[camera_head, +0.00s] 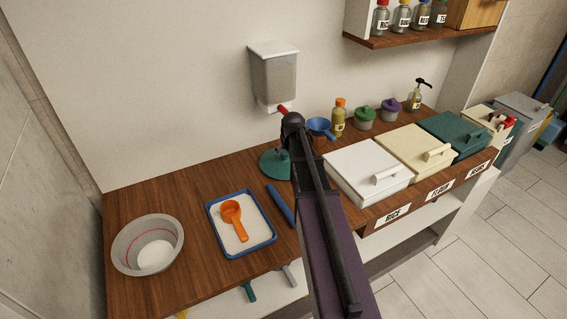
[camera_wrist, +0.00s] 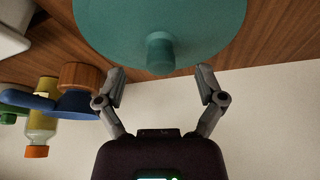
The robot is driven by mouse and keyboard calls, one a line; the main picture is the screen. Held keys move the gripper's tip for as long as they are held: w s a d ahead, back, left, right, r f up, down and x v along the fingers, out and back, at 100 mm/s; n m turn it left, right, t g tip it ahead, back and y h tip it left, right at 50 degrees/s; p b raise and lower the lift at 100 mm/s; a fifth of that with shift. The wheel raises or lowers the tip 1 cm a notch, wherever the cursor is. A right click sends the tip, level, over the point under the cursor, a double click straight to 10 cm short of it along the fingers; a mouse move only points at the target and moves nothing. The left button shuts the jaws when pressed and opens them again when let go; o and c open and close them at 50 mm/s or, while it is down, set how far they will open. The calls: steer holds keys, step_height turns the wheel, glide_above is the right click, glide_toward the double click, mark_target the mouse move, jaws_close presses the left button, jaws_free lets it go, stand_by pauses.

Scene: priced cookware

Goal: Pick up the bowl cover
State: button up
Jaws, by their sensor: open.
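The bowl cover is a round teal lid with a knob at its middle. In the head view the bowl cover (camera_head: 270,165) is on the wooden counter, partly hidden behind my arm. In the wrist view the bowl cover (camera_wrist: 205,25) fills the top middle, with its knob (camera_wrist: 160,55) pointing toward my gripper. My gripper (camera_wrist: 160,78) is open and empty. Its fingers are spread to either side of the knob, apart from it. In the head view my arm hides the fingers.
A grey bowl (camera_head: 128,245) and a blue tray (camera_head: 263,247) with an orange scoop (camera_head: 233,214) are at left. A blue rod (camera_head: 280,204) lies beside the tray. A blue funnel-like item (camera_head: 320,126), bottle (camera_head: 338,120) and white bin (camera_head: 350,165) are at right. A dispenser (camera_head: 273,75) hangs behind.

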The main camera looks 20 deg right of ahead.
mark_target(286, 154)
steer(key=shift+w, duration=0.15)
steer(key=shift+w+d, duration=0.15)
steer(key=shift+w, duration=0.5)
steer(key=shift+f+b, duration=0.4)
steer(key=b+x, duration=0.4)
steer(key=shift+f, duration=0.1)
jaws_close()
stand_by(0.3)
